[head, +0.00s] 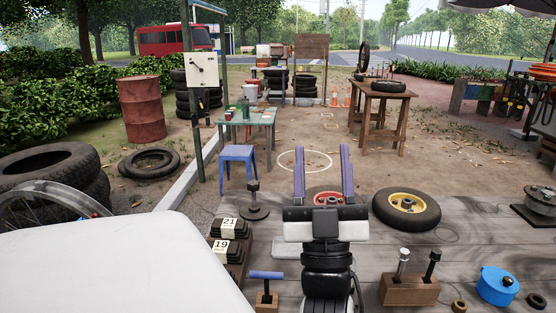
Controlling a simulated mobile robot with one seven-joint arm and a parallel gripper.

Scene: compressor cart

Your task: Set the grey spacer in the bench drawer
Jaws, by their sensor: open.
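My gripper (322,152) is at the middle of the head view, with two purple fingers spread wide and pointing away from me. It is open, with nothing held between the fingers. I cannot pick out a grey spacer in this view; my arm hides part of the bench. The grey plank bench (340,254) spans the lower part of the view. I see no bench drawer front or opening. A wheel with a red hub (327,198) lies beyond the gripper's palm, partly hidden by it.
A yellow-hubbed wheel (406,209) lies right of my gripper. A wooden block with two upright tools (409,289), a blue round case (497,286) and small brown rings (459,306) are at the lower right. Boxes numbered 21 and 19 (229,247) stand left. A wooden table (383,94) stands farther off.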

